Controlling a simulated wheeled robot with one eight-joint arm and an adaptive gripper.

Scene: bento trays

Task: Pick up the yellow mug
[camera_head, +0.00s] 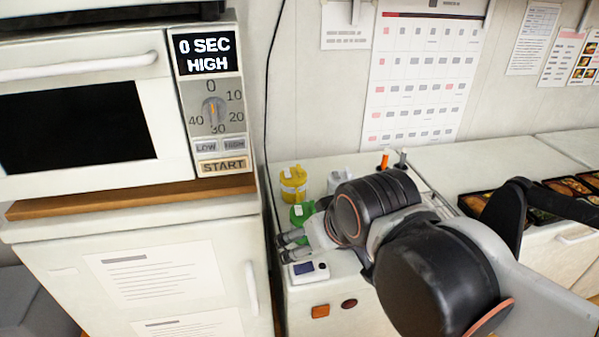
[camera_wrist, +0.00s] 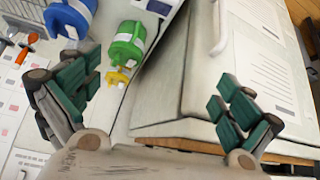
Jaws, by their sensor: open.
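The yellow mug (camera_head: 293,184) stands on the white counter beside the microwave cabinet, towards the wall. In the wrist view a small yellow thing (camera_wrist: 118,77) shows just below a green mug (camera_wrist: 127,42), near the left finger; I cannot tell how much of it is hidden. The green mug (camera_head: 302,212) stands nearer in the head view, partly behind my arm. My gripper (camera_head: 284,247) is at the counter's left edge, in front of the green mug. The wrist view shows its fingers (camera_wrist: 158,88) wide apart with nothing between them. It is apart from the yellow mug.
A blue and white item (camera_wrist: 70,18) stands left of the green mug. A microwave (camera_head: 90,105) on its cabinet borders the counter on the left. A small device (camera_head: 308,270) sits at the counter's front edge. Bento trays (camera_head: 470,204) lie to the right.

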